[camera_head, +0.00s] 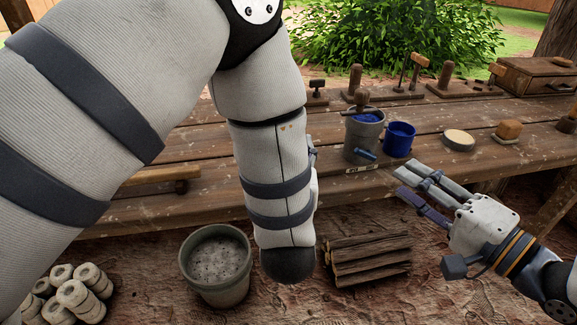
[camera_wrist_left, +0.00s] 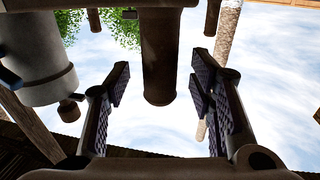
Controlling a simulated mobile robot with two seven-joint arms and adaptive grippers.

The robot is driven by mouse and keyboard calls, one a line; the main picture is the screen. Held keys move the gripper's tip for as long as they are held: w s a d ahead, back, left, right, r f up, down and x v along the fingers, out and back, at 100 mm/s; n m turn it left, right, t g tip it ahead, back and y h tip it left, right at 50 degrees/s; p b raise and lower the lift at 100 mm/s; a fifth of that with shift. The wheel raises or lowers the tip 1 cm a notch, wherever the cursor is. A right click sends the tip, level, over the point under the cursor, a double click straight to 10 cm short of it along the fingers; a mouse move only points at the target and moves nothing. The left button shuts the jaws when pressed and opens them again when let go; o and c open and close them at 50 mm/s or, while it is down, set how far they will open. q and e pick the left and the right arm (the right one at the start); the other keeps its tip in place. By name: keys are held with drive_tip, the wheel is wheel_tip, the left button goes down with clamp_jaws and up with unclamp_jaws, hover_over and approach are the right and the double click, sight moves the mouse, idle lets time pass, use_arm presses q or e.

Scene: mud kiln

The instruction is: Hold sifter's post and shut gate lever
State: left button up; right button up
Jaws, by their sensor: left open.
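The grey sifter (camera_head: 362,138) stands on the bench with blue material in its top. A blue gate lever (camera_head: 365,154) shows low on its front; I cannot tell its exact setting. In the left wrist view a dark wooden post (camera_wrist_left: 160,60) runs down between the fingers of my left gripper (camera_wrist_left: 160,85), which is open, with clear gaps on both sides. A grey cylindrical body, apparently the sifter (camera_wrist_left: 35,60), is at the left there. In the head view my left arm mostly hides that gripper. My right gripper (camera_head: 408,184) is open and empty, in front of the bench, below and right of the sifter.
A blue cup (camera_head: 399,139) stands right beside the sifter. A round pale-topped dish (camera_head: 458,140) and a wooden block (camera_head: 508,131) are further right. Wooden tools and a chest (camera_head: 535,76) line the back. A bucket (camera_head: 217,266) and firewood (camera_head: 368,260) are on the ground.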

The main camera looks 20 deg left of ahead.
use_arm(q)
drive_tip(key=shift+x, duration=1)
clamp_jaws()
